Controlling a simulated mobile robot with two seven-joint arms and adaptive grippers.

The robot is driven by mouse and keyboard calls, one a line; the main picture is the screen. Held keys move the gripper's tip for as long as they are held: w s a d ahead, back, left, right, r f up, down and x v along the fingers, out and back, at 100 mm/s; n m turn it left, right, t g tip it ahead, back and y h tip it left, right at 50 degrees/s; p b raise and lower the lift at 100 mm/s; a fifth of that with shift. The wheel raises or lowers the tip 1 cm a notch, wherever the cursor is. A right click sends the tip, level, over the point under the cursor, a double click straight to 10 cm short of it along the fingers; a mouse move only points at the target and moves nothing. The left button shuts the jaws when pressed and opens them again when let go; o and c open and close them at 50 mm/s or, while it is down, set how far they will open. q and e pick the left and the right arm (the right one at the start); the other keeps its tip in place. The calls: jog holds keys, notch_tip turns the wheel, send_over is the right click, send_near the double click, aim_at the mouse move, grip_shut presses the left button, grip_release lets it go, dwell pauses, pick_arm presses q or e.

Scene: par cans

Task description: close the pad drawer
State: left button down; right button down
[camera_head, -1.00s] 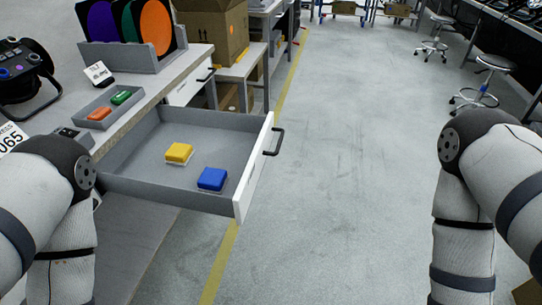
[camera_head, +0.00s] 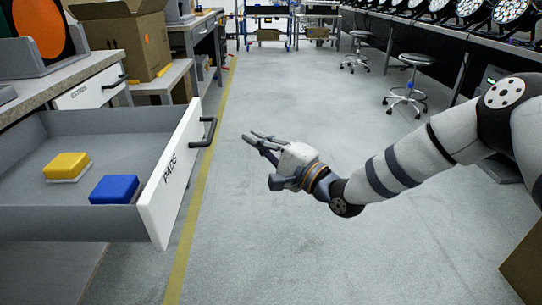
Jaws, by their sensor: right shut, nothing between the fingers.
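The pad drawer (camera_head: 172,180) stands pulled out at the left, its white front marked "PADS". A black handle (camera_head: 206,132) is on the outer face of the front. Inside the drawer lie a yellow pad (camera_head: 66,166) and a blue pad (camera_head: 115,188). My right gripper (camera_head: 262,140) reaches in from the right, to the right of the handle and apart from it, over the aisle. Its fingers point left and are shut with nothing between them. My left gripper is not in view.
Another drawer marked "GELS/GOBOS" (camera_head: 90,92) is shut farther back. A cardboard box (camera_head: 120,45) stands beyond it on a lower table. The grey floor (camera_head: 300,240) to the right of the drawer is clear. Stools (camera_head: 408,98) stand at the back right.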

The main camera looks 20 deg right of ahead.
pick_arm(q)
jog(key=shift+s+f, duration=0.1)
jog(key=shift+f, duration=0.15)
pick_arm(e)
jog(key=w+a, duration=0.1)
jog(key=a, duration=0.2)
jog(key=w+a+r, duration=0.1)
jog(key=shift+w+a, duration=0.3)
jog(key=shift+a, duration=0.1)
